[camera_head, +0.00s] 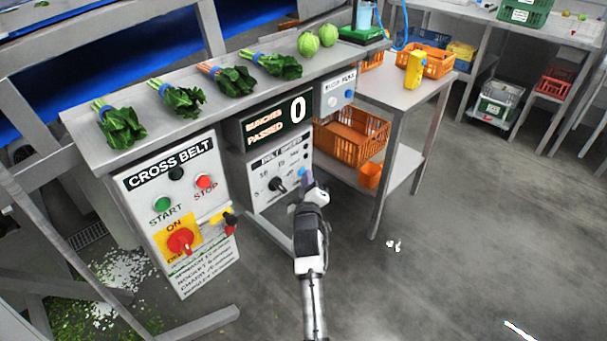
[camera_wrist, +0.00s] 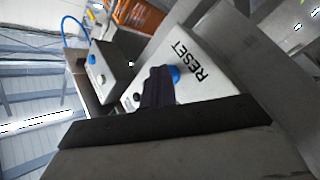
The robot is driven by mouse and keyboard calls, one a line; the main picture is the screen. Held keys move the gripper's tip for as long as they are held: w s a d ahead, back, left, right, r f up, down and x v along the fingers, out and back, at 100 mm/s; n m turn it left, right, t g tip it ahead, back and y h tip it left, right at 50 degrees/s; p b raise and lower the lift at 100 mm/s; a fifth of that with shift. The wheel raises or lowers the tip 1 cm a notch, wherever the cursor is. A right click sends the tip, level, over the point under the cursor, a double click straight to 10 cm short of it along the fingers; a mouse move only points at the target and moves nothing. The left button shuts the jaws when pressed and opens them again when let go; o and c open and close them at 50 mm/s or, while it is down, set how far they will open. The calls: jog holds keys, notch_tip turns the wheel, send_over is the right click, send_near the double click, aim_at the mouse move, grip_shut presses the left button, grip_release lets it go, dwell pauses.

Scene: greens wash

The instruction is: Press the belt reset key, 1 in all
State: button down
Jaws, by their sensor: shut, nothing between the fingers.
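The blue reset key (camera_wrist: 173,74) shows beside the printed word RESET on a pale panel in the wrist view. My gripper (camera_wrist: 158,84) is shut and empty, its dark fingertips in front of the key and hiding part of it. I cannot tell whether they touch. In the head view my gripper (camera_head: 307,183) is at the right edge of the belt speed panel (camera_head: 270,203), and a bit of blue (camera_head: 303,173) shows beside its tip. The display (camera_head: 275,122) above reads "BUNCHES PASSED 0".
A cross belt panel (camera_head: 150,190) with start, stop and a red rotary switch stands left. A small box (camera_head: 338,93) with white and blue buttons sits above right. Leafy bunches (camera_head: 184,101) lie on the shelf. An orange crate (camera_head: 352,137) is right of the panel. Floor at right is open.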

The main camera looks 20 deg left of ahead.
dwell(0.5)
jog(key=shift+s+d+p, duration=0.3)
jog(key=shift+d+p, duration=0.4)
jog(key=shift+p, duration=0.35)
jog(key=d, duration=0.1)
jog(key=s+d+b, duration=0.1)
jog(key=d, duration=0.2)
jog(key=shift+s+d, duration=0.35)
jog(key=shift+d, duration=0.05)
